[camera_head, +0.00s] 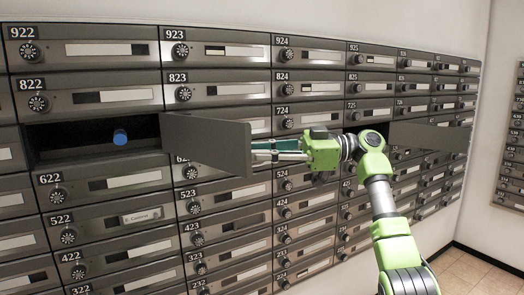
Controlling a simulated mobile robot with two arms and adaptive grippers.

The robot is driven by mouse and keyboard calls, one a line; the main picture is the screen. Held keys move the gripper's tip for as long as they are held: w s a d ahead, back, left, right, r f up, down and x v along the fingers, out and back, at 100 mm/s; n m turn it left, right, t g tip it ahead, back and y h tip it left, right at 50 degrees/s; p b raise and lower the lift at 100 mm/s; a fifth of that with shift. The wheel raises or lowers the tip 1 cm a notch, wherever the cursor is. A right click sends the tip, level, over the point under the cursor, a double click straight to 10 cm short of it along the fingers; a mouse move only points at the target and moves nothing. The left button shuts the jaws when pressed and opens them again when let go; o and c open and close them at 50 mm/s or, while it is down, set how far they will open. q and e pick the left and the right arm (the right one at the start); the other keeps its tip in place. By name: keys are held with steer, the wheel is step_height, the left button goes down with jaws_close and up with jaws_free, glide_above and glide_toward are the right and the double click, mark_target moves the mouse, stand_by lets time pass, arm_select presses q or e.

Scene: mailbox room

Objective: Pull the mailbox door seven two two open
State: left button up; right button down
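The door of mailbox 722 (207,144) stands swung open, sticking out to the right of its compartment. Its number plate is not visible; the compartment (75,141) lies between 822 above and 622 below. The compartment is dark, with a blue cylinder (120,137) inside. My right gripper (262,151) is at the right edge of this open door, its fingers pointing left. The door hides part of the fingertips, so I cannot tell whether they touch it or how far apart they are. My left gripper is not in view.
Rows of grey mailboxes with round dials surround the open one, all shut nearby. Another door (430,137) stands open farther right, behind my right arm. A tiled floor (470,272) shows at lower right, and more mailboxes (511,150) line the right wall.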

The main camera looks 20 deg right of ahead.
steer(key=shift+w+a+r, duration=0.3)
steer(key=shift+a+r, duration=0.1)
steer(key=shift+a, duration=0.15)
steer(key=c, duration=2.4)
jaws_free()
steer(key=o, duration=1)
steer(key=shift+w+a+f, duration=0.2)
steer(key=shift+w+a, duration=0.2)
steer(key=shift+w, duration=0.05)
steer(key=shift+w+a+f, duration=0.15)
steer(key=shift+w+a, duration=0.25)
steer(key=shift+w, duration=0.05)
steer(key=shift+c, duration=0.2)
steer(key=shift+w+a, duration=0.2)
steer(key=shift+s+d, duration=0.25)
steer(key=shift+d, duration=0.2)
steer(key=v, duration=1.2)
